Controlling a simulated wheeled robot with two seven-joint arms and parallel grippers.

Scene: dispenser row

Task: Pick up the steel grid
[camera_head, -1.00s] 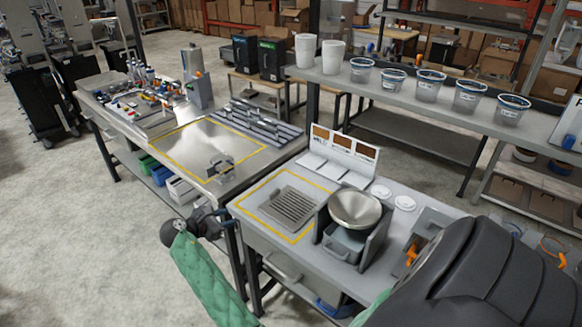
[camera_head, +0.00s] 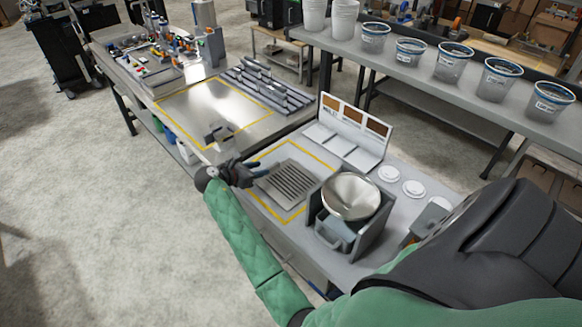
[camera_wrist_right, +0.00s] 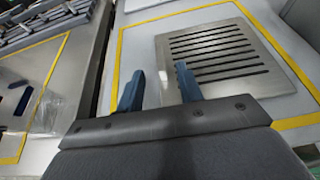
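The steel grid (camera_head: 288,184) is a flat square plate with several dark slots. It lies inside a yellow outline on the light grey bench, left of a steel bowl. In the right wrist view the grid (camera_wrist_right: 220,52) lies just ahead of the fingers and to their right. My right gripper (camera_head: 252,171) is beside the grid's left edge in the head view. Its two blue fingers (camera_wrist_right: 158,84) are apart with nothing between them. No contact with the grid shows. My left gripper is not in view.
The steel bowl (camera_head: 351,195) sits in a dark grey holder right of the grid. A sign panel (camera_head: 345,137) stands behind. White lids (camera_head: 413,188) lie farther right.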

